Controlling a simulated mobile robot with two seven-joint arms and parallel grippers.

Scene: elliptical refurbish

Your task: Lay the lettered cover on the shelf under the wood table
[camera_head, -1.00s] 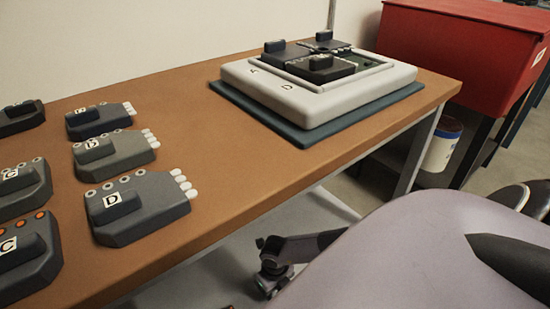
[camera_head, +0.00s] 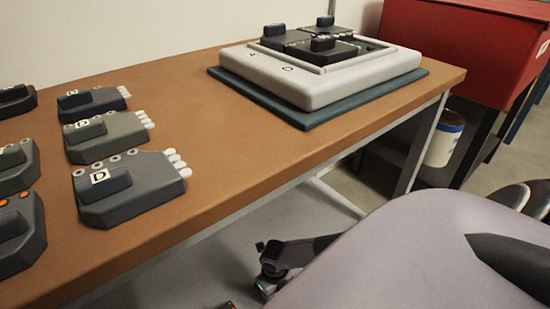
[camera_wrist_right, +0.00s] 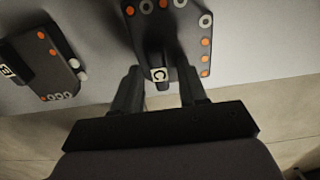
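A dark grey cover lettered C (camera_wrist_right: 159,75), with orange and pale round marks, shows at the top middle of the right wrist view, over a pale grey shelf (camera_wrist_right: 258,88). The shelf is also partly visible under the wood table (camera_head: 226,152) in the head view (camera_head: 300,207). My right gripper (camera_wrist_right: 163,84) is open, its two dark fingers on either side of the C handle with pale gaps showing between. In the head view my right gripper (camera_head: 275,262) is a small dark shape low in the middle, its grip unclear. My left gripper is not in view.
Another lettered cover (camera_wrist_right: 45,62) lies on the shelf at left in the wrist view. Several covers, one lettered D (camera_head: 130,188), lie on the table's left. A white frame (camera_head: 300,90) stands on the table's far end. A red box (camera_head: 460,50) is beyond.

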